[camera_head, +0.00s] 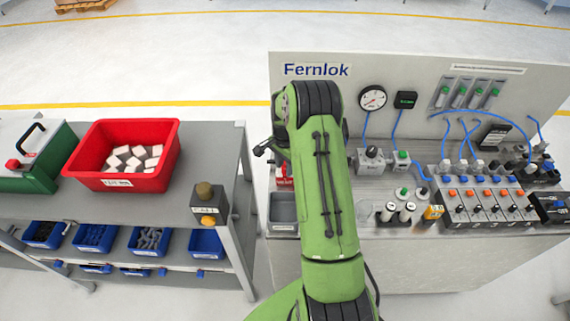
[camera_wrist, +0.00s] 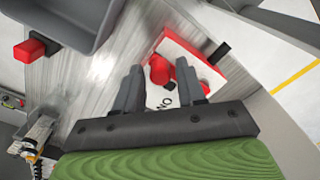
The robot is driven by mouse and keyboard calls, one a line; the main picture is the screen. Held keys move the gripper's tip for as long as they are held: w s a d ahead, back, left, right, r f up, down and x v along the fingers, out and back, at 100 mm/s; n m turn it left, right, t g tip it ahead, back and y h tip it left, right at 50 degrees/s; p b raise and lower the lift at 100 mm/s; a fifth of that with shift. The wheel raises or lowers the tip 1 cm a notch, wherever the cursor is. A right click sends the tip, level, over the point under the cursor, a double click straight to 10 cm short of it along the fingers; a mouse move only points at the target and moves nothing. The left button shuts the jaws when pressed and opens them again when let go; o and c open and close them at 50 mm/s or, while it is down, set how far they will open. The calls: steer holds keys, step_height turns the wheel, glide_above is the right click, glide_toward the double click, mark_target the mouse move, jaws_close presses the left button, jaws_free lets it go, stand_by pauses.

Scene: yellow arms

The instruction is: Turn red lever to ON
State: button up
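The red lever (camera_wrist: 159,70) shows in the wrist view just beyond my fingertips, on a white plate with a red edge (camera_wrist: 205,55) and a black "ON" mark. Part of the lever is hidden behind the right finger. My gripper (camera_wrist: 160,80) has its two grey fingers spread, with a gap between them. I cannot tell whether they touch the lever. In the head view a bit of the red and white plate (camera_head: 284,176) shows beside my green arm, which hides the rest. My gripper (camera_head: 264,149) is partly seen left of the arm's end.
A grey bin (camera_head: 283,210) stands close to the plate and fills the upper left of the wrist view. The "Fernlok" back panel (camera_head: 450,70) rises behind the bench. A shelf with a red crate (camera_head: 75,176) stands left, across a narrow gap. Valves and gauges lie right.

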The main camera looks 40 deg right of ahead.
jaws_close()
steer(key=shift+d, duration=0.1)
steer(key=d+n, duration=0.1)
steer(key=n, duration=0.1)
steer(key=s+d+n+b, duration=0.1)
steer(key=shift+n+b, duration=0.3)
steer(key=shift+n, duration=0.1)
steer(key=d+n, duration=0.1)
steer(key=n, duration=0.1)
steer(key=shift+s+d+n+b, duration=0.15)
steer(key=shift+d+n+b, duration=0.15)
steer(key=shift+d+n, duration=0.1)
steer(key=d+n, duration=0.2)
steer(key=n, duration=0.1)
steer(key=shift+n, duration=0.3)
steer(key=shift+w+d+r+n, duration=0.1)
steer(key=shift+w+d+n, duration=0.15)
steer(key=shift+d+n, duration=0.45)
steer(key=shift+w+d+n, duration=0.25)
steer(key=shift+d+n, duration=0.1)
steer(key=shift+n, duration=0.65)
